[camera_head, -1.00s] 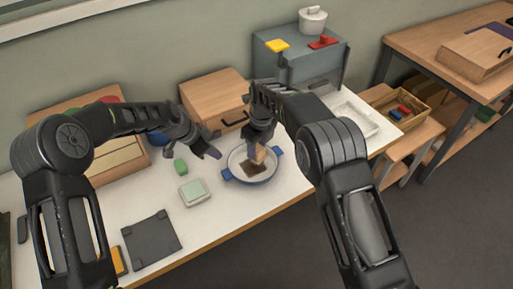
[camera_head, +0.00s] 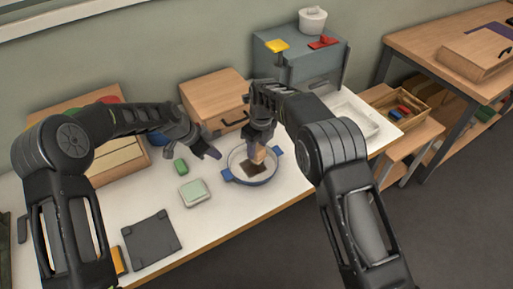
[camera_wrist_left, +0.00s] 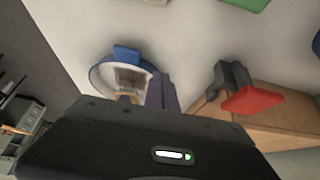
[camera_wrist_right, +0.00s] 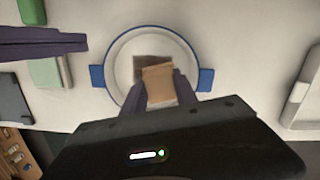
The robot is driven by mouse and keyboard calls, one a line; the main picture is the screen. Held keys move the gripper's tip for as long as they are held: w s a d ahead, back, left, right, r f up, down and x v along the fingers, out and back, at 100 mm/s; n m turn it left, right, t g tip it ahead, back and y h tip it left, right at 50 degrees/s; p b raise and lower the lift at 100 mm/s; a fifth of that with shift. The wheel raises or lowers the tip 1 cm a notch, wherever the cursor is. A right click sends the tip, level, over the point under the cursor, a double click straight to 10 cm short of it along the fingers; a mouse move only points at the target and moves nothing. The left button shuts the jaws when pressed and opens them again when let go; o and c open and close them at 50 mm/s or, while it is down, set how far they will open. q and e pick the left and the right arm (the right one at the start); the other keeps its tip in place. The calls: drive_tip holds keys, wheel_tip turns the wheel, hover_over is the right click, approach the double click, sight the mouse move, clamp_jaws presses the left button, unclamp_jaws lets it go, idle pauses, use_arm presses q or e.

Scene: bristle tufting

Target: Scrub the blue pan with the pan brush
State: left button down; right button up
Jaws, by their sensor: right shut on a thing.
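The blue pan (camera_head: 243,179) with two blue handles and a pale inside stands on the white table; it fills the upper middle of the right wrist view (camera_wrist_right: 117,52). A dark brown patch (camera_head: 249,169) lies on its floor. My right gripper (camera_head: 255,148) is over the pan, shut on the pan brush (camera_head: 259,155), a tan wooden block seen between the fingers in the right wrist view (camera_wrist_right: 160,84).
A green block (camera_head: 181,166), a pale green box (camera_head: 194,192) and a dark grey mat (camera_head: 152,239) lie left of the pan. A wooden drawer box (camera_head: 213,92) and grey cabinet (camera_head: 300,62) stand behind. A white tray (camera_head: 372,132) is at the right.

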sight(222, 166)
use_arm(q)
drive_tip(key=shift+f, duration=2.55)
use_arm(e)
drive_tip(key=shift+f, duration=1)
idle(0.5)
drive_tip(key=shift+s+a+r, duration=0.1)
drive_tip(key=shift+s+a, duration=0.35)
drive_tip(key=shift+a, duration=0.3)
drive_tip(key=shift+s+a, duration=0.4)
drive_tip(key=shift+a, duration=0.4)
drive_tip(key=shift+s, duration=0.1)
drive_tip(key=shift+w+d, duration=0.5)
drive_tip(key=shift+d, duration=0.3)
drive_tip(key=shift+w+d, duration=0.45)
drive_tip(key=shift+d, duration=0.35)
